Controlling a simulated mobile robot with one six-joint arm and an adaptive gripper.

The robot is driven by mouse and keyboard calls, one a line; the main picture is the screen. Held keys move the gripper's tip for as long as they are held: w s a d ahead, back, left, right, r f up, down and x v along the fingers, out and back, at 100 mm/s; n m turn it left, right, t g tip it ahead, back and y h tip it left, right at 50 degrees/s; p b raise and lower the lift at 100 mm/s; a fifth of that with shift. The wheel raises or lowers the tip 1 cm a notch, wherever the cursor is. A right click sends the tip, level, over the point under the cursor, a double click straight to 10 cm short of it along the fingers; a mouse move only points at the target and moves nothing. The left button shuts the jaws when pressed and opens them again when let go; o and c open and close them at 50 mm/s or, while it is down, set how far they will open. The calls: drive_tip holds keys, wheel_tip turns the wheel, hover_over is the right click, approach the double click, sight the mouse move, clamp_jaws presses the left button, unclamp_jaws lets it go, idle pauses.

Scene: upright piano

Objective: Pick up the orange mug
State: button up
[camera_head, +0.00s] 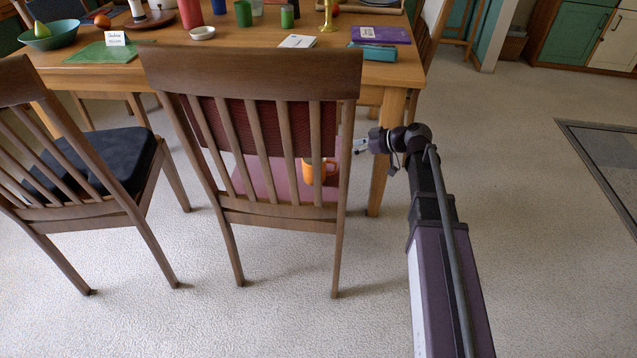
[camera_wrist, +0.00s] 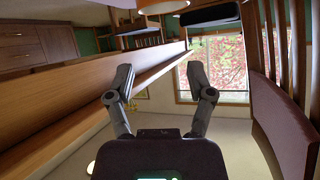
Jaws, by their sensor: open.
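The orange mug (camera_head: 307,173) stands on the dark red seat (camera_head: 270,182) of the middle wooden chair (camera_head: 250,70). In the head view I see it through the slats of the chair back, which hide part of it. My gripper (camera_head: 360,146) is just to the right of that chair, between the chair back and the table leg, apart from the mug. In the wrist view my gripper (camera_wrist: 160,82) shows two spread fingers with nothing between them. I cannot make out the mug in the wrist view.
The wooden table (camera_head: 395,72) stands behind the chair; its leg (camera_head: 384,150) is close to my gripper. A purple book (camera_head: 383,34) and a teal case (camera_head: 372,51) lie near its corner. Another chair (camera_head: 75,180) stands at the left. The floor at the right is clear.

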drive_tip(key=shift+n+t+y, duration=0.3)
drive_tip(key=shift+n+y, duration=0.2)
drive_tip(key=shift+w+a+f+b, duration=0.1)
drive_tip(key=shift+w+f+b, duration=0.25)
drive_tip(key=shift+f+b, duration=0.35)
drive_tip(key=shift+w+a+f+b, duration=0.1)
drive_tip(key=shift+w+f+b, duration=0.3)
drive_tip(key=shift+f+b, duration=0.2)
drive_tip(key=shift+w+f+b, duration=0.35)
drive_tip(key=shift+f+b, duration=0.25)
drive_tip(key=shift+b, duration=0.15)
drive_tip(key=b+x, duration=0.3)
drive_tip(key=x, duration=0.5)
drive_tip(key=shift+a+f, duration=0.1)
drive_tip(key=shift+a, duration=0.05)
drive_tip(key=shift+b+x, duration=1.1)
drive_tip(key=shift+x, duration=1.65)
drive_tip(key=shift+w, duration=0.1)
clamp_jaws()
